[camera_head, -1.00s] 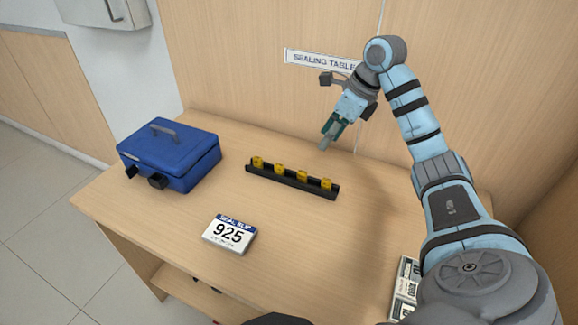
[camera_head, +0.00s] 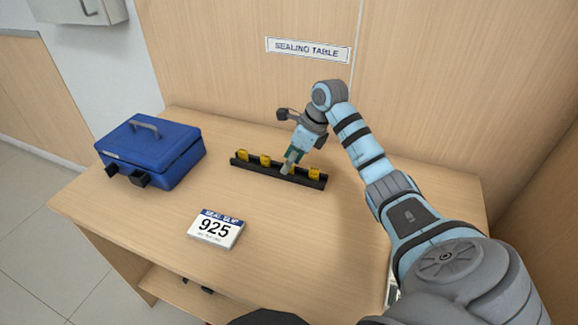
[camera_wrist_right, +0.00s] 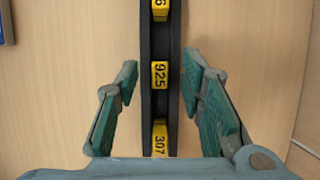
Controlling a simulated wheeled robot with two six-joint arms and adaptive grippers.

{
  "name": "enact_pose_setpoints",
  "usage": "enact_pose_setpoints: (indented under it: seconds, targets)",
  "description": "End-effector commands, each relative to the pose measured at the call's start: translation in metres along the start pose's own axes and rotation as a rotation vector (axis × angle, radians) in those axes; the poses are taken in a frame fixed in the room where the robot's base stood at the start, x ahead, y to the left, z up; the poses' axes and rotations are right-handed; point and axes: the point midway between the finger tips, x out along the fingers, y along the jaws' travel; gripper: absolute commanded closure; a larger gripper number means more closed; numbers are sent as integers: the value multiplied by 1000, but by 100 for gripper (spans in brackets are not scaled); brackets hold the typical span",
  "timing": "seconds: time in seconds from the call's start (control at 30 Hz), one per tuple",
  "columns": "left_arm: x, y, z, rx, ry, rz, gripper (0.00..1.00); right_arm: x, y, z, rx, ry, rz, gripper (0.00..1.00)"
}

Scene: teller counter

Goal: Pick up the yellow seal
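Several yellow seals stand in a black rack (camera_head: 238,164); some show in the head view, such as the leftmost seal (camera_head: 243,154) and the rightmost seal (camera_head: 314,173). In the right wrist view, the yellow seal marked 925 (camera_wrist_right: 160,75) lies between the fingertips, and the seal marked 307 (camera_wrist_right: 160,140) is nearer the palm. My right gripper (camera_head: 288,170) is over the rack and hides part of it in the head view. Its fingers (camera_wrist_right: 160,82) are spread to either side of the rack, apart from the seals. My left gripper is not in view.
A seal slip (camera_head: 215,229) reading 925 lies on the table (camera_head: 150,210) in front of the rack. A blue cash box (camera_head: 150,150) stands at the left. A wooden wall with a sealing table sign (camera_head: 307,50) is behind. The table between slip and rack is clear.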

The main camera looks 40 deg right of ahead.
Motion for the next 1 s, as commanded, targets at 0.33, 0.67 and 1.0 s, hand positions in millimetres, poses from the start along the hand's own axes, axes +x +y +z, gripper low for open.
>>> enact_pose_setpoints:
  seconds: [0.33,0.67,1.0]
  targets:
    - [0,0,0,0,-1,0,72,-1,0,0,0,0,0,100]
    - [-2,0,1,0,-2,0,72,-7,0,3,0,-2,-1,100]
    - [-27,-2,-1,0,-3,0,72,-90,0,38,-1,-7,-3,100]
